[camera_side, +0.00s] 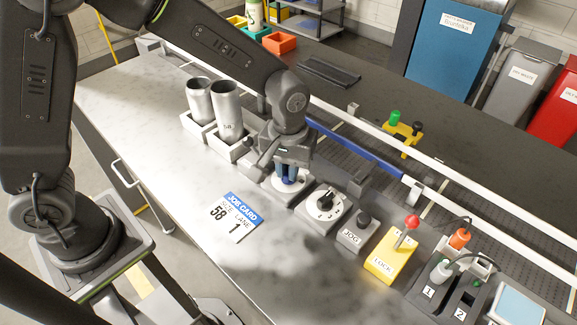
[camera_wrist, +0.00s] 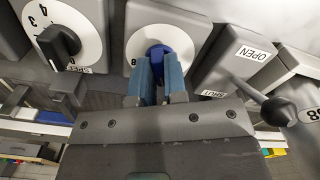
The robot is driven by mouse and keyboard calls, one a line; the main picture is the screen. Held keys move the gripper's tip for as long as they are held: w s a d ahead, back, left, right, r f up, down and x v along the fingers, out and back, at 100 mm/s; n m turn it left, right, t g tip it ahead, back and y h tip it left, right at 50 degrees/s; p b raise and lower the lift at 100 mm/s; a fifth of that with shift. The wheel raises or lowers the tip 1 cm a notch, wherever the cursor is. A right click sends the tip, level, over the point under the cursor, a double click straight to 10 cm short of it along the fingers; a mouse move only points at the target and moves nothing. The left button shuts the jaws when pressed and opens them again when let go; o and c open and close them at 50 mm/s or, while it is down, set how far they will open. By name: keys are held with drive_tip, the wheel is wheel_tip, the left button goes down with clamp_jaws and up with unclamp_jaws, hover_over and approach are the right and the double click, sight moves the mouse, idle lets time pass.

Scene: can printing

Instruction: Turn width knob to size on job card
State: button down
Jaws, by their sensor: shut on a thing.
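The blue width knob (camera_wrist: 157,52) sits at the centre of a round white dial (camera_wrist: 138,35) in the wrist view. In the side view this dial (camera_side: 274,184) lies under my gripper (camera_side: 289,172). My gripper's two blue fingers (camera_wrist: 160,78) point at the knob and are shut on it. Most of the dial's numbers are hidden or out of view; a partial mark shows at its lower edge, so I cannot read the setting. The job card (camera_side: 234,215) lies flat on the bench left of the dial and reads size 58, lane 1.
A black-knobbed speed dial (camera_side: 325,205) stands right of the width dial, then a JOG box (camera_side: 357,235) and yellow LOCK box (camera_side: 390,262) with a red-balled lever. Two metal cans (camera_side: 227,110) stand in holders behind. An OPEN/SHUT lever (camera_wrist: 280,108) is close by.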

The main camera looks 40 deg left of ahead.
drive_tip(key=m, duration=0.4)
drive_tip(key=shift+m, duration=0.3)
drive_tip(key=m, duration=0.3)
drive_tip(key=shift+m, duration=0.4)
drive_tip(key=m, duration=0.4)
drive_tip(key=shift+m, duration=2.2)
drive_tip(key=c, duration=1.2)
unclamp_jaws()
drive_tip(key=shift+o, duration=0.2)
drive_tip(key=shift+r, duration=0.1)
wheel_tip(320, 180, up, 14)
